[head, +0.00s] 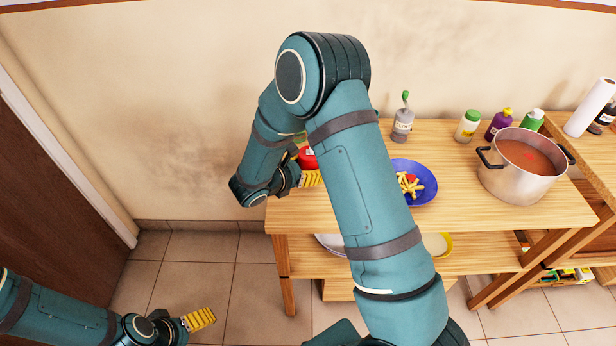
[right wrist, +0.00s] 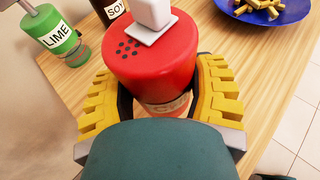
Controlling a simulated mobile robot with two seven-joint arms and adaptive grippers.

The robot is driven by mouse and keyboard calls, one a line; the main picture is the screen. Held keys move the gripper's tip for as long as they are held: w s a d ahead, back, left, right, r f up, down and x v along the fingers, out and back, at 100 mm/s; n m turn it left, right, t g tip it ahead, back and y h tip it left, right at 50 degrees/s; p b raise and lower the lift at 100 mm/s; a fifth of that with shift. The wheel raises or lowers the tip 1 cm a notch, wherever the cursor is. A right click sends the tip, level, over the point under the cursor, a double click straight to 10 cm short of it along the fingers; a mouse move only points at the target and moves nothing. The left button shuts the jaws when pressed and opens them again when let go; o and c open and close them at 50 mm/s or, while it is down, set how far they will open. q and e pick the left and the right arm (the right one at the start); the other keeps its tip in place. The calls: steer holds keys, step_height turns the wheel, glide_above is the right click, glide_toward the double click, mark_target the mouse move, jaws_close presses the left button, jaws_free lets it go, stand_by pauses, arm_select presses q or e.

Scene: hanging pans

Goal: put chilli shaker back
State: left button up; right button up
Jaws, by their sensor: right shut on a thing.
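The chilli shaker (right wrist: 150,62) has a red lid with small holes and a white piece on top. In the head view the shaker's red lid (head: 307,158) shows partly behind my right arm, at the left end of the table. I cannot tell whether its base touches the wood. My left gripper (head: 200,319) is low at the left, away from the table; its finger gap does not show clearly.
On the wooden table (head: 450,205) stand a blue plate of fries (head: 428,190), a pot of red soup (head: 515,180) and several bottles along the wall. A green lime bottle (right wrist: 55,38) and a soy bottle (right wrist: 108,8) are close to the shaker.

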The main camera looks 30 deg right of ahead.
steer(key=shift+f+b, duration=0.3)
steer(key=shift+f, duration=1.2)
steer(key=shift+f, duration=0.15)
steer(key=o, duration=1.2)
steer(key=shift+o, duration=0.2)
